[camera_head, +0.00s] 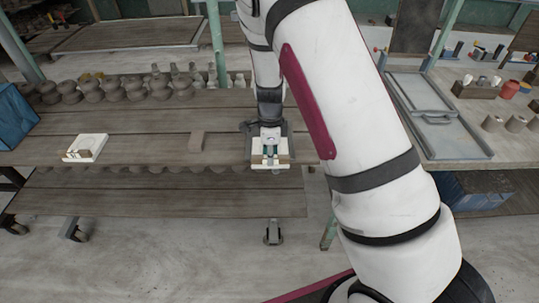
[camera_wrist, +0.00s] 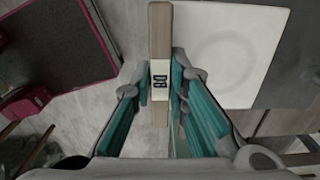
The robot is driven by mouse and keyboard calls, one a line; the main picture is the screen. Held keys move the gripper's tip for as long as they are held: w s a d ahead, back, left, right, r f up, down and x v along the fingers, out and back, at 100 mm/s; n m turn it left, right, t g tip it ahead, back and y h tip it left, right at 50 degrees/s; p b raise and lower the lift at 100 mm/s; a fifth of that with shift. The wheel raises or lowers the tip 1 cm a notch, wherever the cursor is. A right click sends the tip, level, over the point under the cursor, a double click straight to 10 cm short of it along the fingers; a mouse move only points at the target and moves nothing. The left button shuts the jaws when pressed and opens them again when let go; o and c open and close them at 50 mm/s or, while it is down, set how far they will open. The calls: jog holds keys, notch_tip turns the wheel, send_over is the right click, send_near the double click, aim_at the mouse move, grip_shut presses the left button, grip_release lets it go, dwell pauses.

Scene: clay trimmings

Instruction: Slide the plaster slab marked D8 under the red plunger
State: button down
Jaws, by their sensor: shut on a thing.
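The plaster slab (camera_wrist: 235,50) is white with a faint round ring on its face. A wooden strip (camera_wrist: 160,30) runs along its edge and bears a label (camera_wrist: 159,84) that appears to read D8. My gripper (camera_wrist: 162,95) is shut on this strip, with teal finger pads on both sides of the label. In the head view the slab (camera_head: 269,163) is at the front edge of the wooden bench, under my gripper (camera_head: 270,147). I cannot make out a red plunger in either view; my arm hides part of the scene.
Another white slab with a wooden strip (camera_head: 85,148) lies on the bench at left. Several clay pieces (camera_head: 135,90) line the back. A blue crate (camera_head: 15,117) stands far left. A right-hand table holds a grey tray (camera_head: 428,100).

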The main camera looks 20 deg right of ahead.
jog(key=shift+w+d+f+b, duration=0.1)
jog(key=shift+w+d+b, duration=0.35)
jog(key=shift+w+b, duration=0.7)
jog(key=shift+w+d+r+b, duration=0.1)
jog(key=shift+w+d+b, duration=0.45)
jog(key=shift+w, duration=1.15)
jog(key=shift+w+d+f+b, duration=0.1)
jog(key=shift+w+d+b, duration=0.25)
jog(key=shift+w+b, duration=0.8)
jog(key=shift+w, duration=0.2)
jog(key=shift+w+d+f, duration=0.1)
jog(key=shift+w+d, duration=0.1)
jog(key=shift+w, duration=0.4)
jog(key=c, duration=1.5)
grip_release()
notch_tip(320, 180, up, 12)
